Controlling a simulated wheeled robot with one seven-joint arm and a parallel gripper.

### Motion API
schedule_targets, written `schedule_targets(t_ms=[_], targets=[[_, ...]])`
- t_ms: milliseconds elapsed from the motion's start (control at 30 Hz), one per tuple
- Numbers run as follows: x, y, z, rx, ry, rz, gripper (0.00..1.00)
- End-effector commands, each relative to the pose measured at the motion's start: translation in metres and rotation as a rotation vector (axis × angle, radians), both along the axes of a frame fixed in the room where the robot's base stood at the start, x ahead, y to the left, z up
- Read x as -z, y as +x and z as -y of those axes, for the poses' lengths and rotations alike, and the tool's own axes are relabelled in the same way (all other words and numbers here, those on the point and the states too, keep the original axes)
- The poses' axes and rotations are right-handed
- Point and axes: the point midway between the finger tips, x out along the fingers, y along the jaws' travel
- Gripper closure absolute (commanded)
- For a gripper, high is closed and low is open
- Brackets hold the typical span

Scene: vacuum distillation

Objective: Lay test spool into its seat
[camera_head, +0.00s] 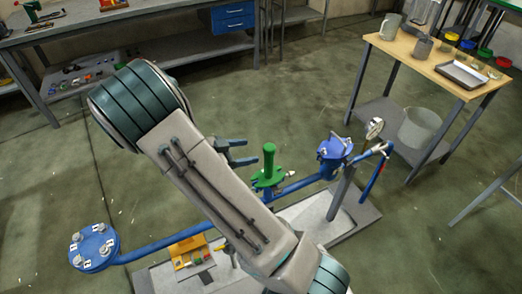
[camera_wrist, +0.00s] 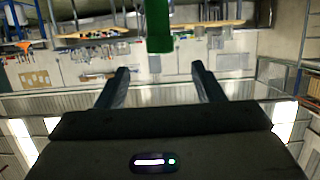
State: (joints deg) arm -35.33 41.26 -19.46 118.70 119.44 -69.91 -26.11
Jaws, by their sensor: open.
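My gripper (camera_head: 251,151) is open and empty, with its two fingers apart, left of a green upright piece (camera_head: 269,163) with a round flange on the blue pipe line. I cannot tell whether this green piece is the test spool. No separate spool is clearly visible, and I cannot make out its seat. My arm hides part of the pipe and of the pale base plate (camera_head: 160,280).
A blue flange (camera_head: 94,247) with bolts ends the blue pipe (camera_head: 160,243) at left. A yellow holder (camera_head: 190,251) sits on the base. A blue vessel (camera_head: 334,150) and a gauge (camera_head: 374,128) stand at right. A wooden-topped table (camera_head: 420,68) stands behind; open floor lies between.

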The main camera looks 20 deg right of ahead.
Motion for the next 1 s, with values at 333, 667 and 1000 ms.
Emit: schedule_targets(t_ms=[333,667,1000], targets=[[-0.010,-0.001,-0.031,0.001,-0.001,0.000,0.39],[-0.010,-0.001,-0.031,0.001,-0.001,0.000,0.39],[-0.019,0.023,-0.026,-0.111,0.090,0.063,0.39]])
